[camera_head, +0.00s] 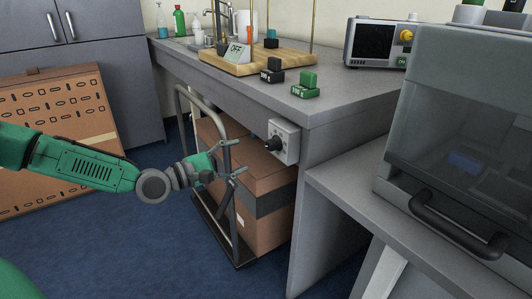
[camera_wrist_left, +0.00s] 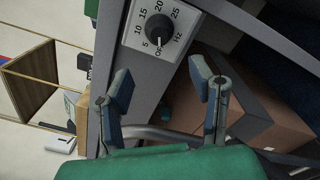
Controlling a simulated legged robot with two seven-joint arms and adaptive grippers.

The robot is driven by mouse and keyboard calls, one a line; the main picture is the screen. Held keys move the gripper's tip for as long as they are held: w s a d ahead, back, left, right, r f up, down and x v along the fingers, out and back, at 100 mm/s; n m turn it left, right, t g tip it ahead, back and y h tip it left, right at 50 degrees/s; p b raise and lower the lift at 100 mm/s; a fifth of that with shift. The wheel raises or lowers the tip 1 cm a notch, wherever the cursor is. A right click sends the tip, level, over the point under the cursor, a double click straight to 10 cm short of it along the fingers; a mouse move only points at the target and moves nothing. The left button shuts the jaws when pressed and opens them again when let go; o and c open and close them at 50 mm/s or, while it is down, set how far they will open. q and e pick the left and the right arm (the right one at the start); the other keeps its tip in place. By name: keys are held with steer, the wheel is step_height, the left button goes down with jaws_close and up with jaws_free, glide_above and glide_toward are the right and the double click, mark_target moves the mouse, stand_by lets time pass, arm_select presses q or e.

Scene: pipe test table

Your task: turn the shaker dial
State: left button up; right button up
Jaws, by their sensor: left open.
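The shaker dial is a black knob (camera_head: 274,143) on a pale control box (camera_head: 288,138) fixed to the front of the bench. In the left wrist view the knob (camera_wrist_left: 159,24) sits at the top, ringed by marks from OFF through 5 to 25 Hz. Its pointer seems to be near OFF. My left gripper (camera_head: 236,158) is open and empty, to the left of the knob and apart from it. In the wrist view its two fingers (camera_wrist_left: 162,80) are spread below the dial plate. My right gripper is not in view.
A cart with a metal handle (camera_head: 184,92) and a cardboard box (camera_head: 264,218) stands under the bench (camera_head: 330,105), close to my left gripper. A wooden board (camera_head: 272,60) with an OFF sign and small blocks is on top. A lidded machine (camera_head: 455,110) stands right.

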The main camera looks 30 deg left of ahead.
mark_target(268, 147)
arm_select(q)
steer(key=b+x, duration=0.1)
steer(key=x, duration=0.2)
steer(key=d+x, duration=0.1)
steer(key=x, duration=0.2)
steer(key=b+x, duration=0.1)
steer(key=x, duration=0.2)
steer(key=shift+s+d+r+b, duration=0.15)
steer(key=shift+d+b, duration=0.05)
steer(key=shift+b, duration=0.1)
steer(key=shift+w+a, duration=0.35)
steer(key=shift+d, duration=0.25)
steer(key=shift+d+r, duration=0.1)
steer(key=shift+d, duration=0.15)
jaws_close()
steer(key=c, duration=1.1)
jaws_free()
steer(key=shift+a, duration=0.1)
